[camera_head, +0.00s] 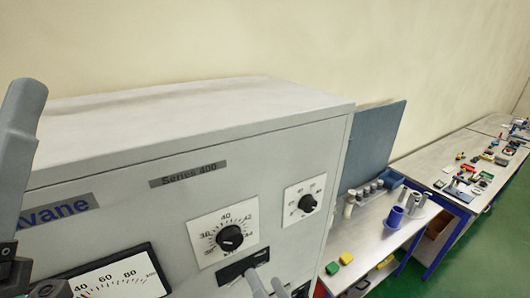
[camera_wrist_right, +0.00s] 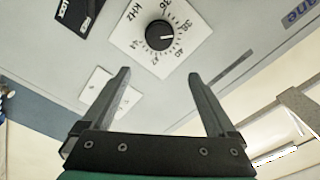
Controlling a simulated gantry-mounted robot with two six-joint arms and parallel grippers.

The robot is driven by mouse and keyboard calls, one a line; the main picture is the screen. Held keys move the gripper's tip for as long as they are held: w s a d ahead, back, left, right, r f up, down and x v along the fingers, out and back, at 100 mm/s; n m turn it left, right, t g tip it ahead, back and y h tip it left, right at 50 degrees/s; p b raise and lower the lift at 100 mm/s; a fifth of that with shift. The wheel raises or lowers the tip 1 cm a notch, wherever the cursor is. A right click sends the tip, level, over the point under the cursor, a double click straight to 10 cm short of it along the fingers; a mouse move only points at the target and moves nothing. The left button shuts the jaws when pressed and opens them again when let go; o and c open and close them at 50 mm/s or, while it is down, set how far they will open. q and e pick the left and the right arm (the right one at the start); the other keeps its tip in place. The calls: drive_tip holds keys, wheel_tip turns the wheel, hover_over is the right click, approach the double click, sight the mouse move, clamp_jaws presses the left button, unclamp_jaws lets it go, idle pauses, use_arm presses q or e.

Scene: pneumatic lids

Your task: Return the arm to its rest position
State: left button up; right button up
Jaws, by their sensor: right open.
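My right gripper (camera_head: 268,287) shows at the bottom edge of the head view, in front of the lower part of the grey cabinet's front panel. In the right wrist view its two grey fingers (camera_wrist_right: 155,105) are spread wide with nothing between them. A black dial knob (camera_wrist_right: 159,36) on the panel shows beyond the fingertips, apart from them. A grey and black part of my own body (camera_head: 20,140) stands at the left edge of the head view. I cannot make out my left gripper there.
The grey cabinet (camera_head: 200,105) fills the left and middle, with a dial knob (camera_head: 230,238), a smaller knob (camera_head: 307,203) and a meter (camera_head: 115,283). The green floor (camera_head: 490,245) is clear.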

drive_tip(key=d+r+t+h, duration=0.1)
drive_tip(key=d+r+t, duration=0.3)
drive_tip(key=r, duration=0.5)
drive_tip(key=d+r+t+h, duration=0.1)
drive_tip(key=d+r+t, duration=0.1)
drive_tip(key=d+r, duration=0.6)
drive_tip(key=s+d+r+n+t+h, duration=0.2)
drive_tip(key=s+r+n, duration=0.1)
drive_tip(key=r, duration=0.5)
drive_tip(key=s+d+r+n+t+h, duration=0.2)
drive_tip(key=s+d+r+n+t, duration=0.1)
drive_tip(key=r, duration=0.5)
drive_tip(key=shift+s+h, duration=0.3)
drive_tip(key=shift+s, duration=0.45)
drive_tip(key=shift+d, duration=0.1)
